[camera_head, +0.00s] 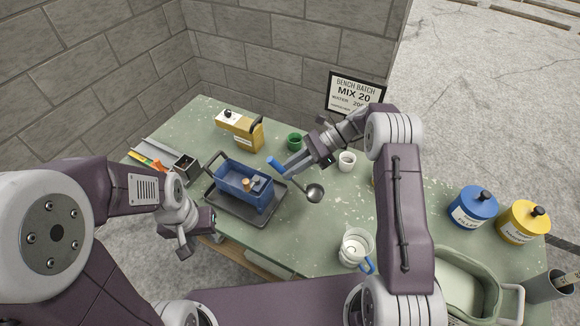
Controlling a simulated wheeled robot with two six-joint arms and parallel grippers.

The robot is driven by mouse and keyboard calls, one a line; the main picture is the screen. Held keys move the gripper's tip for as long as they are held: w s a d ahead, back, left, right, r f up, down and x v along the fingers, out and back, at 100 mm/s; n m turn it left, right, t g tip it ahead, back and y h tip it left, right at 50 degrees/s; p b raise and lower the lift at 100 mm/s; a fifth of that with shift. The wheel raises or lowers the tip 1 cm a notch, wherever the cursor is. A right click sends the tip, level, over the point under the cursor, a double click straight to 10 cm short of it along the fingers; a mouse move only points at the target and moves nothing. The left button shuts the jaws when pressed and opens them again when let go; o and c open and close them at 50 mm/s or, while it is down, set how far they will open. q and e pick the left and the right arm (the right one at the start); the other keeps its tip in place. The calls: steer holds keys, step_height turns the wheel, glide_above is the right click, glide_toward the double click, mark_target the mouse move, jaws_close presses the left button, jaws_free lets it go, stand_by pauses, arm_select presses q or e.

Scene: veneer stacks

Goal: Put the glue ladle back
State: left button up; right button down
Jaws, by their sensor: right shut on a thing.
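The glue ladle (314,192) has a blue handle and a round metal bowl. My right gripper (287,170) is shut on the ladle near its blue handle and holds it over the bench, just right of the blue box; the bowl hangs to the lower right. I cannot tell whether the bowl touches the bench. The blue box (232,180) stands on a dark tray (218,205) and holds small items. My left gripper (184,243) is at the bench's front left edge, apart from everything; its finger opening is not clear.
A yellow container (240,133), a green cup (294,141) and a white cup (347,161) stand at the back. A clear jug (354,247) with a blue handle is in front. Blue (473,207) and yellow (523,221) canisters stand right. The bench (300,235) is clear between tray and jug.

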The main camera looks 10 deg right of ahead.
step_height(320, 180, down, 8)
steer(key=b, duration=0.4)
steer(key=shift+f+b, duration=0.4)
steer(key=shift+f, duration=0.05)
steer(key=c, duration=0.6)
jaws_free()
steer(key=a+r+p, duration=0.6)
steer(key=r+p, duration=0.2)
steer(key=r, duration=0.2)
steer(key=shift+r, duration=0.2)
stand_by(0.5)
steer(key=shift+s, duration=0.1)
